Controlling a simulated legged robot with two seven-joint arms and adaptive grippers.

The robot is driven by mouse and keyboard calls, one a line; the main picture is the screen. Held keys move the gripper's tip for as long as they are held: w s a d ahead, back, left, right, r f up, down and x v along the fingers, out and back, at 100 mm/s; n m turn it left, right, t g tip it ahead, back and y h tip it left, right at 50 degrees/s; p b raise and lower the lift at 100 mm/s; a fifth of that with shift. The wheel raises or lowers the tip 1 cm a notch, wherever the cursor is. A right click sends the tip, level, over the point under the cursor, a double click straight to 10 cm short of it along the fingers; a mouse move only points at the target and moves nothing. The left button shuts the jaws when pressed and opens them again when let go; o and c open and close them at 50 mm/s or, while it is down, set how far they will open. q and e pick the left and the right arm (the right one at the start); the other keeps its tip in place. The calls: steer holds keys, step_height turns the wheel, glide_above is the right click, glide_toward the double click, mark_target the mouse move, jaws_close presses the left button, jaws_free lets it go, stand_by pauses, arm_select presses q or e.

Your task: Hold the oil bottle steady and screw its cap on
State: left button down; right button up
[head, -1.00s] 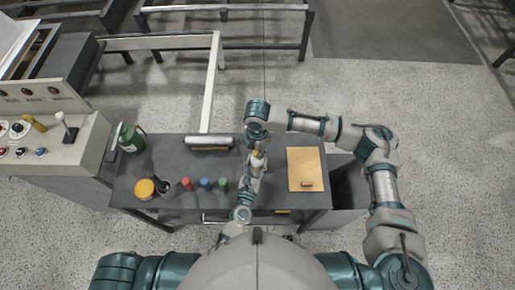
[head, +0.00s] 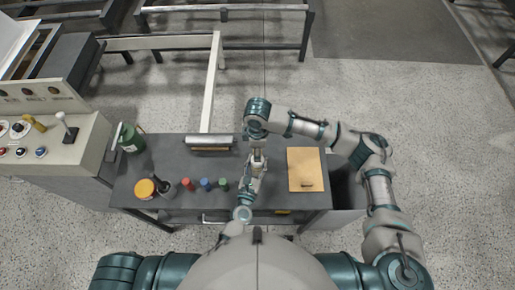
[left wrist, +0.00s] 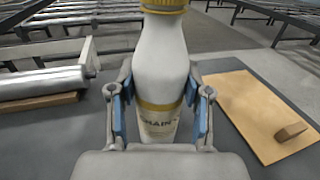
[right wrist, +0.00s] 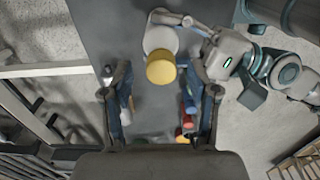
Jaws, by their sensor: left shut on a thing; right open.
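The oil bottle (left wrist: 160,60) is white with a gold band and label. It stands upright between the fingers of my left gripper (left wrist: 160,105), which is shut on it. The yellow cap (left wrist: 165,4) sits at the bottle's top, cut off by the picture's upper edge. In the right wrist view the cap (right wrist: 161,68) and the white bottle (right wrist: 160,38) lie near the gap between the fingertips of my right gripper (right wrist: 157,88), which is open. In the head view my right gripper (head: 257,142) is over the bottle and hides the cap. How tightly the cap sits cannot be told.
A control console (head: 60,145) stands at left.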

step_height(320, 180, up, 11)
stand_by(0.3)
steer(key=shift+w, duration=0.1)
arm_select(q)
steer(key=shift+c, duration=2.1)
jaws_free()
steer(key=v, duration=1.2)
